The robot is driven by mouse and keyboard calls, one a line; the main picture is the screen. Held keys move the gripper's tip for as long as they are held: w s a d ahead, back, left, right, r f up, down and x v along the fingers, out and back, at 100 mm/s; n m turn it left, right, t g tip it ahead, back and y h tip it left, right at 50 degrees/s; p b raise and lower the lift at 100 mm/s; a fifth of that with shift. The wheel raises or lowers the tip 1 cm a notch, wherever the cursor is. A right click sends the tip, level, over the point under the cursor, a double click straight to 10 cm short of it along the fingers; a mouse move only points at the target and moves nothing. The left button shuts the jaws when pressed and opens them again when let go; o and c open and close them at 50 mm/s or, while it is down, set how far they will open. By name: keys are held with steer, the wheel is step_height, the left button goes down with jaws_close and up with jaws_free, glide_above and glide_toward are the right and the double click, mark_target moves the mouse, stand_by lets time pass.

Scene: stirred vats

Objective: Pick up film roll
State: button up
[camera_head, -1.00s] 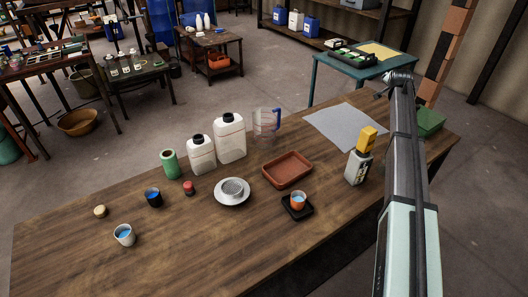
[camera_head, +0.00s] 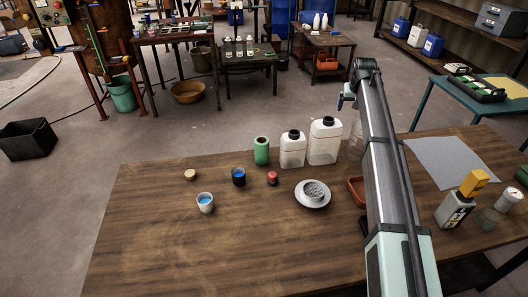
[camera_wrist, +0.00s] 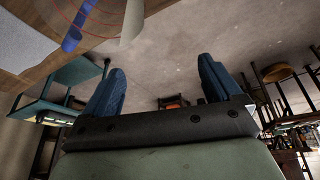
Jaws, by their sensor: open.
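A green roll (camera_head: 261,150) with a pale core stands upright on the wooden table, left of two white jugs; it looks to be the film roll. My gripper (camera_head: 346,100) is up beyond the table's back edge, to the right of the roll and well apart from it. In the wrist view its two blue fingers (camera_wrist: 160,88) are spread with nothing between them. The roll does not show in the wrist view.
Two white jugs (camera_head: 308,145) with black caps stand just right of the roll. A blue-black cup (camera_head: 238,177), a small red item (camera_head: 272,178) and a white dish (camera_head: 312,195) stand nearby. The table's front left (camera_head: 150,240) is clear. My arm partly hides a brown tray (camera_head: 355,190).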

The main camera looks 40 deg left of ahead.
steer(key=s+a+n+g, duration=0.3)
steer(key=s+a+n, duration=0.2)
steer(key=s+a, duration=1)
steer(key=n+g+h, duration=0.1)
steer(key=n+h, duration=0.1)
steer(key=n, duration=0.2)
glide_toward(262, 145)
steer(key=w+a+r, duration=0.1)
steer(key=w+a, duration=0.1)
steer(key=f, duration=1.2)
steer(key=shift+w+d+f, duration=0.2)
steer(key=shift+d, duration=0.1)
steer(key=shift+f, duration=0.5)
steer(key=c, duration=1.2)
